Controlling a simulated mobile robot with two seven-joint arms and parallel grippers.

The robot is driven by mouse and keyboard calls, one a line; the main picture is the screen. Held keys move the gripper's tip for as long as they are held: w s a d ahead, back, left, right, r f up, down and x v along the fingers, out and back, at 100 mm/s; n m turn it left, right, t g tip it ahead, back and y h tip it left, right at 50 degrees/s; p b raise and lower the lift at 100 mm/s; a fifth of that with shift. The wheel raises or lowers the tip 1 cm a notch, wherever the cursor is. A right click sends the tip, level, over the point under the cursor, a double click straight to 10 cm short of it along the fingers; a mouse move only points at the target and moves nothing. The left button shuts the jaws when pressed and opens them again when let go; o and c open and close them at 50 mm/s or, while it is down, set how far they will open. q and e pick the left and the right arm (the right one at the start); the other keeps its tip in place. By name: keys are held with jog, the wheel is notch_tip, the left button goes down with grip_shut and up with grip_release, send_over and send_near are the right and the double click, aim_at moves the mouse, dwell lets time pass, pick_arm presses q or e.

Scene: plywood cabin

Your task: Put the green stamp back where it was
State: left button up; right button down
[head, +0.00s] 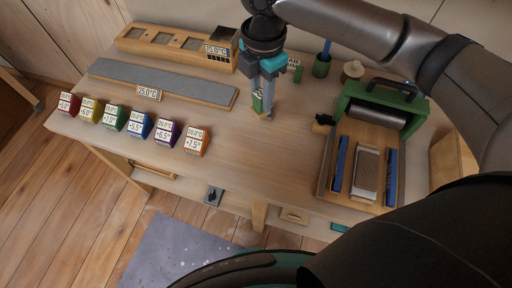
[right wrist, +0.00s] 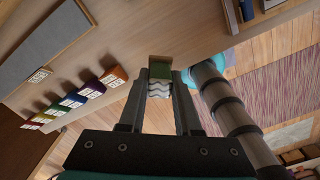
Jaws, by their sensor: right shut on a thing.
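My right gripper (head: 264,110) is shut on the green stamp (head: 257,102) over the middle of the wooden table. In the right wrist view the stamp (right wrist: 160,76) sits between the fingertips, with a green part and a white face with wavy lines. I cannot tell how far it is above the table. My left gripper is not in view.
Several coloured labelled blocks (head: 138,125) line the table's front left. Behind them lie a long grey strip (head: 160,82) and a wooden tray (head: 130,41) with grey wells. A green-framed roller press (head: 345,98) stands at right. The table's middle (head: 250,150) is clear.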

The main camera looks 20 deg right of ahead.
jog(key=n, duration=0.2)
jog(key=n+p, duration=0.1)
jog(key=n, duration=0.2)
jog(key=shift+w+a+n, duration=0.3)
jog(key=shift+a, duration=0.1)
jog(key=shift+n+p, duration=0.3)
jog(key=shift+f, duration=0.3)
jog(key=shift+f+b, duration=1.6)
jog(key=shift+f, duration=8.25)
jog(key=shift+f, duration=0.15)
jog(key=c, duration=0.6)
grip_release()
